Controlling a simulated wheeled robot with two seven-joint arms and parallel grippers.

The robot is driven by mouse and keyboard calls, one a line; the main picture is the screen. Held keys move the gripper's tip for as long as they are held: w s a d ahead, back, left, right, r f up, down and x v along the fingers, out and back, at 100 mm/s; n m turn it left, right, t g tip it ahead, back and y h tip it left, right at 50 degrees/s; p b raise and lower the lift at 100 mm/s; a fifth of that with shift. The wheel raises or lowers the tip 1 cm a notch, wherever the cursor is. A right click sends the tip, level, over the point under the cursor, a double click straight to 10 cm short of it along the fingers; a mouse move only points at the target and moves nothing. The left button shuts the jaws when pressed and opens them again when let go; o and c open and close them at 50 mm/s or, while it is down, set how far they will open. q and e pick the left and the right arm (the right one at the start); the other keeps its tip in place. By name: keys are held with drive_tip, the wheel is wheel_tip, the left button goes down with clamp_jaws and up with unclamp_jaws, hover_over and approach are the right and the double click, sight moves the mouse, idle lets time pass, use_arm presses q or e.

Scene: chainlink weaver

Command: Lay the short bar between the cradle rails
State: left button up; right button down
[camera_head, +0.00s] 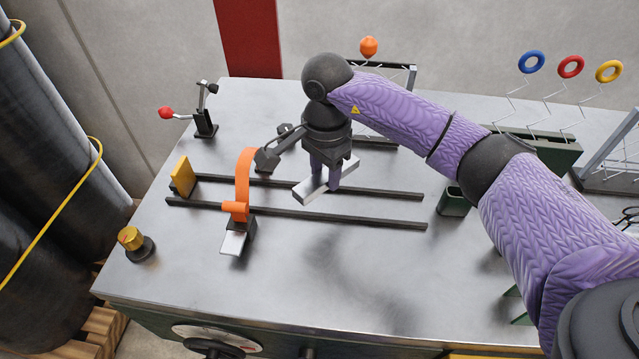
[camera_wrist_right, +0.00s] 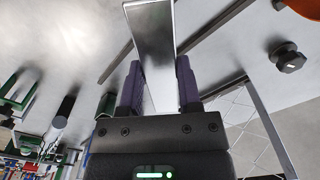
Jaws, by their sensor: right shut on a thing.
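The short bar (camera_head: 307,192) is a flat silver block. My right gripper (camera_head: 328,182) is shut on it and holds it above the cradle, tilted across the line of the rails. In the right wrist view the bar (camera_wrist_right: 150,38) shows between the two purple fingers, its far end reaching past them. The cradle rails are two dark parallel strips on the bench, a back rail (camera_head: 385,193) and a front rail (camera_head: 370,221). The arm and bar hide part of the back rail. My left gripper is not in view.
An orange strap (camera_head: 243,180) arches over the rails left of the bar, with a dark clamp beside it. A yellow block (camera_head: 183,177) stands at the rails' left end. A green holder (camera_head: 454,202) is to the right. The bench front is mostly clear.

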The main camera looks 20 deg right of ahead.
sight(352, 206)
use_arm(q)
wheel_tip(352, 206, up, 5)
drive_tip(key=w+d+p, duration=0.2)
drive_tip(key=p, duration=0.2)
use_arm(e)
drive_tip(key=d+f+m, duration=0.1)
drive_tip(key=d+m, duration=0.1)
drive_tip(key=m, duration=0.1)
drive_tip(key=d+f+m, duration=0.1)
drive_tip(key=d+m, duration=0.1)
drive_tip(key=m, duration=0.1)
drive_tip(key=d+m+b, duration=0.1)
drive_tip(key=d+m, duration=0.1)
drive_tip(key=m, duration=0.2)
drive_tip(key=shift+f, duration=0.4)
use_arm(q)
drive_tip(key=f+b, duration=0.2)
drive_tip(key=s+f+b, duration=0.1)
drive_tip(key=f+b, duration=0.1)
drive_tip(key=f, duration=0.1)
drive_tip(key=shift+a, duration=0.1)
use_arm(e)
wheel_tip(352, 206, down, 6)
drive_tip(key=shift+r, duration=0.15)
use_arm(q)
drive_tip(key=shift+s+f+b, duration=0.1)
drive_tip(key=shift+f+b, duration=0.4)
drive_tip(key=shift+b, duration=0.15)
use_arm(e)
drive_tip(key=shift+f, duration=0.6)
